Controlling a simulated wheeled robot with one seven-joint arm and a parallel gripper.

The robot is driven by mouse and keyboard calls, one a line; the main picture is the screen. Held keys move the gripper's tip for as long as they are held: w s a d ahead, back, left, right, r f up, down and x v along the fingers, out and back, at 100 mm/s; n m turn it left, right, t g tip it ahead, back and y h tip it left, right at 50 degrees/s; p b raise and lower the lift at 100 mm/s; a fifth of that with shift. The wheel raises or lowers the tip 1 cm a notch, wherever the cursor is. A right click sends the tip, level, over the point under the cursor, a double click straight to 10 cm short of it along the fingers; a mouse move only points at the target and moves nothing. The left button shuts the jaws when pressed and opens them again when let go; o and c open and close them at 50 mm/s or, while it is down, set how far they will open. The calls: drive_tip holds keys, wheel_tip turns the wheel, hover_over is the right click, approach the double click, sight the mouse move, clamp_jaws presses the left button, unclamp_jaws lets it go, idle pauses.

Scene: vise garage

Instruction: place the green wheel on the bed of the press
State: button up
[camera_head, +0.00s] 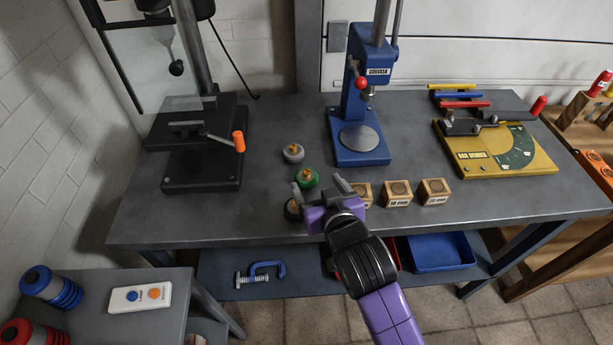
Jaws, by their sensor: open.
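The green wheel (307,179) lies on the grey workbench, left of the middle, with a small orange part at its centre. The blue press (352,110) stands behind it to the right; its round grey bed (359,138) is bare. My gripper (320,187) is open, with one finger close to the right side of the wheel in the picture and the other close to its lower left. I cannot tell whether the fingers touch it. Nothing is seen held.
A grey wheel (293,152) lies behind the green one, and a dark wheel (293,209) is partly hidden by my gripper. Wooden blocks (397,194) stand to the right. A black drill press (203,165) stands left, a yellow bender (497,150) right.

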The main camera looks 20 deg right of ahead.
sight(308, 176)
drive_tip(key=shift+x, duration=0.95)
drive_tip(key=shift+s+a+f+p+x, duration=0.1)
drive_tip(key=shift+f+p+x, duration=0.1)
drive_tip(key=shift+x, duration=0.7)
drive_tip(key=shift+s+a+f+p+x, duration=0.1)
drive_tip(key=shift+f+x, duration=0.1)
drive_tip(key=shift+x, duration=0.7)
drive_tip(key=shift+f+p+x, duration=0.15)
drive_tip(key=shift+f+x, duration=0.05)
drive_tip(key=shift+x, duration=0.75)
drive_tip(key=shift+c, duration=0.5)
drive_tip(key=c, duration=1.4)
clamp_jaws()
drive_tip(key=shift+r, duration=0.1)
drive_tip(key=shift+r, duration=0.1)
